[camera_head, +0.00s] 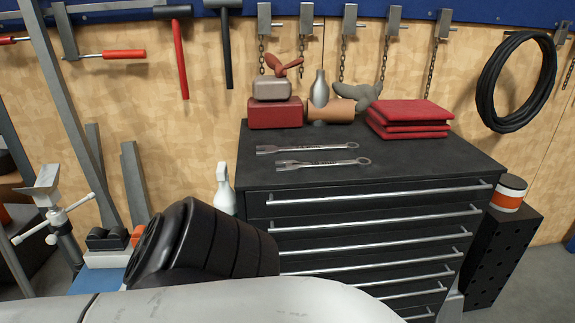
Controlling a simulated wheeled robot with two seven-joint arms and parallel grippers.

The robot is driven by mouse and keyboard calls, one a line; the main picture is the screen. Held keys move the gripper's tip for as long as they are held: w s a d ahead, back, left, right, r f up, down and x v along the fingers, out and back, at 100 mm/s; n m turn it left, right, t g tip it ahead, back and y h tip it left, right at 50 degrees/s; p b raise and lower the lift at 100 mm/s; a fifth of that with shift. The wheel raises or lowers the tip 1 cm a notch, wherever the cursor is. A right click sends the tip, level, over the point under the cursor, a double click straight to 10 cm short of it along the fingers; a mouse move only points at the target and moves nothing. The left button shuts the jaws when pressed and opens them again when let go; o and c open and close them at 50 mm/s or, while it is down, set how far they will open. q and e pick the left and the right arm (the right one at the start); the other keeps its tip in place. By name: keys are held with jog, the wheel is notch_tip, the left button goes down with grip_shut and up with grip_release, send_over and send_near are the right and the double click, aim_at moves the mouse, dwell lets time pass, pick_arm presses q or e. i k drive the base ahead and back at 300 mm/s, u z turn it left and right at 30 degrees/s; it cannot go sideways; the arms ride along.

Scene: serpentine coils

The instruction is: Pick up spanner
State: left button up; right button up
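Two silver spanners lie flat and roughly parallel on the black top of a drawer cabinet (420,160). The farther spanner (308,149) lies behind and a little left of the nearer spanner (322,163), which is close to the cabinet's front edge. Both have open jaws at the left and a ring end at the right. Neither of my grippers shows in the head view, so whether they are open or shut is hidden.
Behind the spanners are a red box (274,114), a tan cylinder (332,112) and folded red cloths (409,118). A white spray bottle (223,190) stands left of the cabinet. Tools hang on the wall.

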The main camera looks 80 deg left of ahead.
aim_at(291, 167)
jog(key=k, duration=0.6)
jog(key=u, duration=0.8)
